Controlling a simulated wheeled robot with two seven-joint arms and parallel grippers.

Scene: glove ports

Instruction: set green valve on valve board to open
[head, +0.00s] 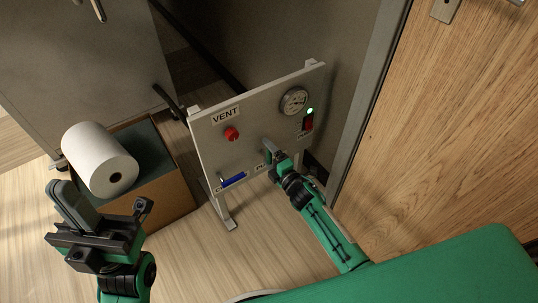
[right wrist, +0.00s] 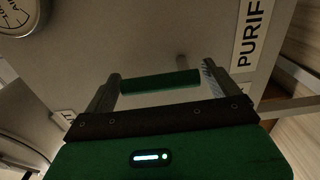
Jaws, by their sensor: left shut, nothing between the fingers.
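The valve board (head: 205,150) is a pale upright panel on feet. The green valve's bar handle (right wrist: 160,82) shows in the right wrist view, running along the board's vertical. My right gripper (head: 268,148) is at the lower middle of the board and hides the green valve in the head view. In the right wrist view its fingers (right wrist: 160,86) are wide apart, one near each end of the bar; contact is unclear. My left gripper (head: 72,205) is shut and empty, away from the board.
The board also carries a blue lever (head: 232,180), a red knob (head: 232,134), a gauge (head: 294,101) and a red switch (head: 307,124) under a lit green lamp. A white roll (head: 100,160) lies on a cardboard box (head: 165,190) near my left gripper. A wooden door (head: 450,130) stands right.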

